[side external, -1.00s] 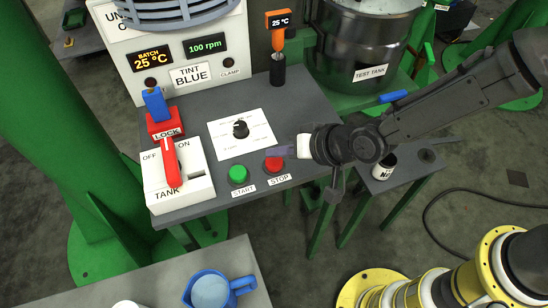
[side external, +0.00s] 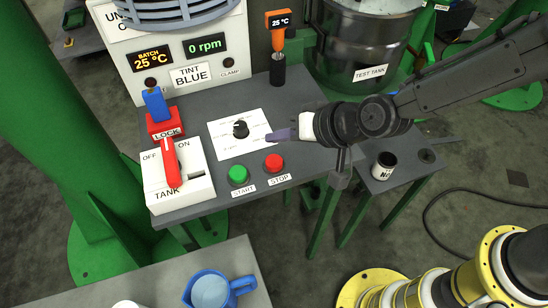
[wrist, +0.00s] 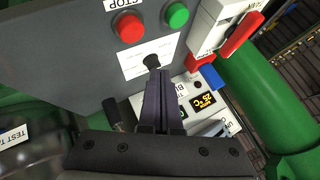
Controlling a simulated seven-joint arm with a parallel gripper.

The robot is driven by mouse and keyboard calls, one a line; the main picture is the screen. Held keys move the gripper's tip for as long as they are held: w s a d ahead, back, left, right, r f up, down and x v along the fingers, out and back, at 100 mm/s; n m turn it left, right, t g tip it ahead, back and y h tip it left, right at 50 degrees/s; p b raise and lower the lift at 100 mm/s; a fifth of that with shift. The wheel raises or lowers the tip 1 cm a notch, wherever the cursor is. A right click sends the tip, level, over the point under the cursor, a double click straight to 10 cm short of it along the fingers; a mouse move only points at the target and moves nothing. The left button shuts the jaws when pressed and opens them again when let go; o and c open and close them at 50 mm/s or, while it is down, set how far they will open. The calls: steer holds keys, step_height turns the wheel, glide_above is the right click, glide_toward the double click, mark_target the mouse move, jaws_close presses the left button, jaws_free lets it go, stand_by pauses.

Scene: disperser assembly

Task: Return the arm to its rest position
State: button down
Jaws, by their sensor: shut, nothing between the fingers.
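My gripper (side external: 270,136) is at the right edge of the white dial card (side external: 228,149), above the grey control table (side external: 205,204). Its fingers are together with nothing between them. It also shows in the wrist view (wrist: 158,82), fingers pointing toward the black knob (wrist: 151,61). The red STOP button (side external: 274,162) is below the fingers in the side view and apart from them. The green START button (side external: 238,174) is left of it. The speed display (side external: 205,46) reads 0 rpm.
A steel test tank (side external: 355,50) stands behind my arm. An orange thermometer (side external: 279,22) stands upright near the panel. A red TANK lever (side external: 170,162) and a blue-handled LOCK block (side external: 160,112) are at left. A small black-and-white jar (side external: 384,166) and a blue pitcher (side external: 211,291) stand nearby.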

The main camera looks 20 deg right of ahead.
stand_by(0.4)
steer(key=shift+w+d, duration=0.25)
steer(key=shift+d, duration=0.05)
steer(key=w+d+r+m+t, duration=0.2)
steer(key=w+d+r+t, duration=0.2)
steer(key=d+r, duration=1.15)
steer(key=s+d+r+h, duration=0.2)
steer(key=s+d+r, duration=0.3)
steer(key=s+d, duration=0.45)
steer(key=s+d+f+n+g+h, duration=0.1)
steer(key=s+d+f+n+g, duration=0.1)
steer(key=s, duration=0.6)
steer(key=s+d+f+n+g+h, duration=0.1)
steer(key=s+d+f+g+h, duration=0.1)
steer(key=s+d+f, duration=0.5)
steer(key=shift+s+d+n+g, duration=0.2)
steer(key=shift+s+n+g, duration=0.2)
steer(key=shift+s+g, duration=0.4)
